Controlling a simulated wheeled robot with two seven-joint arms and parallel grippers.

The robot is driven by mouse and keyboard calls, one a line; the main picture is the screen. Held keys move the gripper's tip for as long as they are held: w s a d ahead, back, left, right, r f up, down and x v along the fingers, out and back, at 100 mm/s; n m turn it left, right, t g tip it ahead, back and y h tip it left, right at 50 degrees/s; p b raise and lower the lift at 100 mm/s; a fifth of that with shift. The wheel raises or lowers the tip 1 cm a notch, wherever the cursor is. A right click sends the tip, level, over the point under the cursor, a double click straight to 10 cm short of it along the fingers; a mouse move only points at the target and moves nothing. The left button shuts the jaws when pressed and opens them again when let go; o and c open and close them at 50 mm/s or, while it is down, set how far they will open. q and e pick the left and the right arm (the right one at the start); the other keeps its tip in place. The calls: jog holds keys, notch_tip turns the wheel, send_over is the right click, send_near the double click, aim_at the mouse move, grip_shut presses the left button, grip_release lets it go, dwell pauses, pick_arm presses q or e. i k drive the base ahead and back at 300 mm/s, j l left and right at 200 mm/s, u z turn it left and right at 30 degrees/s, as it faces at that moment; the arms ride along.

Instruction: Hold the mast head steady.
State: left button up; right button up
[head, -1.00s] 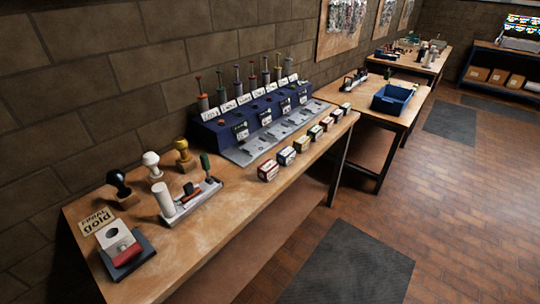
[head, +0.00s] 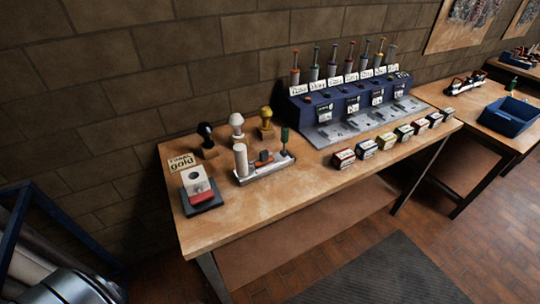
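No mast head can be made out in the head view. Neither of my grippers shows. The view takes in a wooden workbench (head: 230,228) along a brick wall. On its left end stand a block with a red front (head: 198,186) on a dark base and a card reading "gold" (head: 182,163). Black (head: 207,140), white (head: 237,128) and yellow (head: 266,120) knobbed pieces stand behind. A tray (head: 264,170) holds a white cylinder (head: 241,160) and a green-handled tool (head: 284,140).
A dark blue rack (head: 308,112) with several upright plungers and labels stands on the bench. Several small boxes (head: 343,159) line its front edge. A blue bin (head: 510,116) sits on another table. Grey cylinders (head: 75,287) and a blue frame (head: 52,208) are at lower left. A dark mat (head: 385,275) lies on the floor.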

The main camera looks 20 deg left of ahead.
aim_at(285, 130)
jog(key=i+l+u, duration=0.1)
jog(key=u, duration=0.95)
jog(key=i+l+u, duration=0.1)
jog(key=l+u, duration=0.25)
jog(key=l, duration=0.2)
jog(key=l+u, duration=0.4)
jog(key=l, duration=0.2)
jog(key=l+u, duration=0.35)
jog(key=l, duration=0.25)
jog(key=k+l, duration=0.1)
jog(key=l, duration=0.85)
jog(key=z, duration=0.25)
jog(key=j+z, duration=0.75)
jog(key=z, duration=0.15)
jog(key=k+j+z, duration=0.15)
jog(key=j+z, duration=0.3)
jog(key=l, duration=0.1)
